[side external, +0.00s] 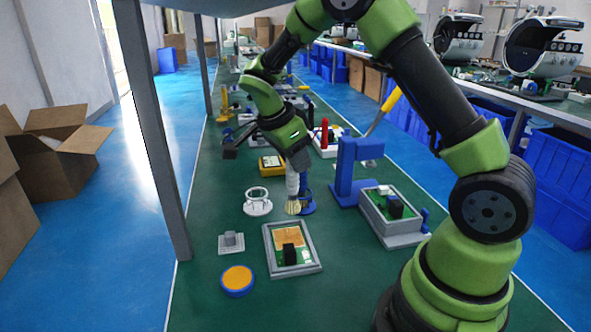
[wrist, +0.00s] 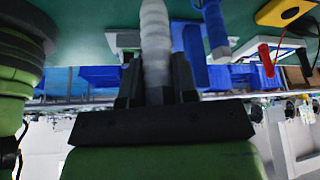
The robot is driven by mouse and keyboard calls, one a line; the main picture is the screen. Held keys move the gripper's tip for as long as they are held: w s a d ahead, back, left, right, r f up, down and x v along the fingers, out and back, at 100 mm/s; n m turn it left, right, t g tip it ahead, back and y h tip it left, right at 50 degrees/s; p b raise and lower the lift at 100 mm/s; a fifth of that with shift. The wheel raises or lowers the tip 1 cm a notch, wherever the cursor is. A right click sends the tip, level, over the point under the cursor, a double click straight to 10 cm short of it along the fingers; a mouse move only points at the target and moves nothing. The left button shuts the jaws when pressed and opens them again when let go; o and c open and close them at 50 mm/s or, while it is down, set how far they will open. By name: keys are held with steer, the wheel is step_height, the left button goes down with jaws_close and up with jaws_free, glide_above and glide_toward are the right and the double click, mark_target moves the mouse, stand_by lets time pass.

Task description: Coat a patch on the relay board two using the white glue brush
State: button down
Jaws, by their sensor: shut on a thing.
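My gripper (side external: 294,160) points down over the green table and is shut on the white glue brush (side external: 293,186). The brush hangs nearly upright, its tan bristles low beside the white ring stand; whether they touch anything is unclear. In the wrist view the pale ribbed brush handle (wrist: 155,45) stands between the dark fingers of my gripper (wrist: 157,85). One relay board (side external: 290,238) lies in a grey frame at the front, with an orange-brown patch and a black block. Another board (side external: 378,203) sits in a grey housing at right. I cannot tell which is board two.
A blue dish with an orange-yellow top (side external: 237,279) and a small grey block (side external: 231,242) stand front left. The white ring stand (side external: 257,208) and a blue bracket (side external: 347,172) flank the brush. A grey post (side external: 158,130) rises along the left table edge.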

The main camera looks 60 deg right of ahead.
steer(key=shift+r, duration=0.35)
